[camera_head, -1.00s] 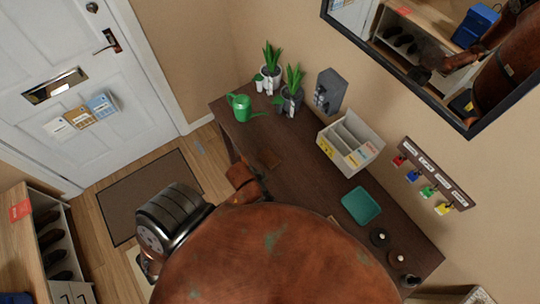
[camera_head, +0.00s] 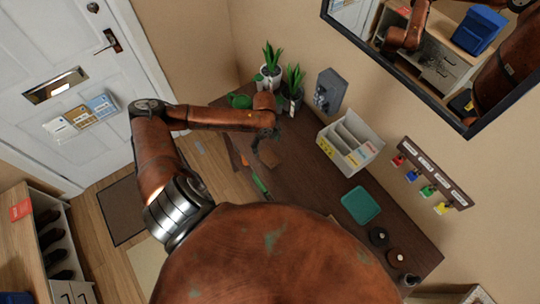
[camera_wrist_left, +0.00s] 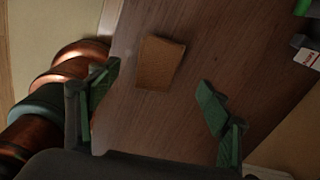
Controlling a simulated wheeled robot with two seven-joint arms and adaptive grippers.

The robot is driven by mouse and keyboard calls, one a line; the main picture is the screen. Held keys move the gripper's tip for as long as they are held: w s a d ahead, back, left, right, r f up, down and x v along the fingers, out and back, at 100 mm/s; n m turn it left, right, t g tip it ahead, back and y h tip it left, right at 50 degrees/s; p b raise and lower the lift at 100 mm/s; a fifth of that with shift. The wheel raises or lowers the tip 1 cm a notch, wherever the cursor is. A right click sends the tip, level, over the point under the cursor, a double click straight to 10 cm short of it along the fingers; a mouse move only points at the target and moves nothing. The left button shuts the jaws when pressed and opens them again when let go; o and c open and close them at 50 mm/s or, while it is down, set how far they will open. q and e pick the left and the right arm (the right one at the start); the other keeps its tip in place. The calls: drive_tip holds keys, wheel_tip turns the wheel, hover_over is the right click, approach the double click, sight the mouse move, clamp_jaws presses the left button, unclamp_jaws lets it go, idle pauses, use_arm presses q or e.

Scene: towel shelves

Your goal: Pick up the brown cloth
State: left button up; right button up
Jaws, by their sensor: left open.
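The brown cloth (camera_head: 269,154) is a small, flat piece lying on the dark wooden table (camera_head: 315,180). In the left wrist view, the cloth (camera_wrist_left: 161,63) lies alone on the tabletop as a rough rectangle. My left gripper (camera_head: 272,135) reaches over the table near the cloth in the head view. In the left wrist view, the green fingers of my left gripper (camera_wrist_left: 157,76) are spread wide and empty. The cloth shows between and beyond their tips, and neither finger seems to touch it. My right gripper is not in view.
Potted plants (camera_head: 290,90) and a green watering can (camera_head: 240,101) stand at the table's far end. A file box (camera_head: 350,143) stands along the wall. A green tray (camera_head: 361,205) lies nearer. A narrow green-handled item (camera_head: 260,186) lies by the left edge.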

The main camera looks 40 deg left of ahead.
sight(267, 153)
use_arm(q)
drive_tip(key=shift+a+f, duration=0.15)
drive_tip(key=shift+a, duration=0.05)
wheel_tip(267, 153, down, 7)
drive_tip(key=shift+d+f, duration=0.15)
drive_tip(key=shift+c, duration=0.5)
drive_tip(key=c, duration=0.7)
